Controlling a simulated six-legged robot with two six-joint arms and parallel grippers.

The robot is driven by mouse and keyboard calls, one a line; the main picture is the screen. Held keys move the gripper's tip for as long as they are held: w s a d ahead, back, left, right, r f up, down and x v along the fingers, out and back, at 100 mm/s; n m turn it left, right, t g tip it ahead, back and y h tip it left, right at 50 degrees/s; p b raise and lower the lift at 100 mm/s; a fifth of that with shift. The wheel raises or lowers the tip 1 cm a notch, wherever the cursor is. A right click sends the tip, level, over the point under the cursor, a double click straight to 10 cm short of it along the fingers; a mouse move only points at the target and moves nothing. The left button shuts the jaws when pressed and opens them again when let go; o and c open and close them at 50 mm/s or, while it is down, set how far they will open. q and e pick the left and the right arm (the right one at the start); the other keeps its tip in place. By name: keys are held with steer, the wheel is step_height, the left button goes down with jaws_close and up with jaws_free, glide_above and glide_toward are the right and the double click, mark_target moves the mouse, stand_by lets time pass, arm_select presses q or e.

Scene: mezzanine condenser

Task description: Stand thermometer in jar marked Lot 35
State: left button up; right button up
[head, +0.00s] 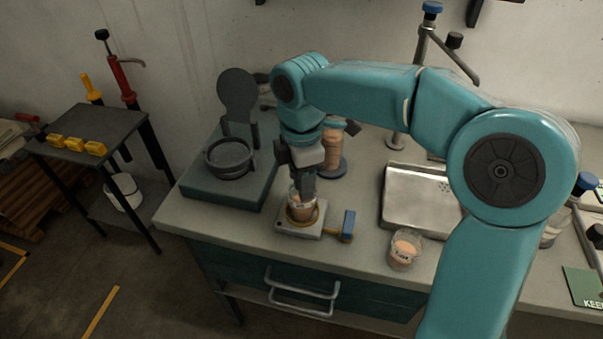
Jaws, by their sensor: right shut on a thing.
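My right gripper (303,191) points down at the mouth of a small glass jar (302,211) with peach-coloured contents. It is shut, with its fingers close together at the jar's rim. The thermometer appears to be what it grips, but the fingers hide it. This jar stands inside a yellow ring on a pale square base with a blue handle (348,226). Its label is too small to read. A second jar (404,250), also with peach contents, stands to the right with a white label I cannot read surely. My left gripper is out of view.
A metal tray (420,222) lies behind the second jar. A teal stand with a dark round bowl (229,157) is at the left of the bench. A peach-coloured spool-like column (331,148) stands behind my gripper. A green card (583,287) lies at the right. Drawers are below the front edge.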

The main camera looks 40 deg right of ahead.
steer(key=shift+s+f, duration=0.1)
steer(key=shift+f, duration=0.1)
steer(key=o, duration=1.2)
step_height(320, 180, up, 16)
steer(key=p, duration=0.3)
steer(key=shift+r, duration=0.2)
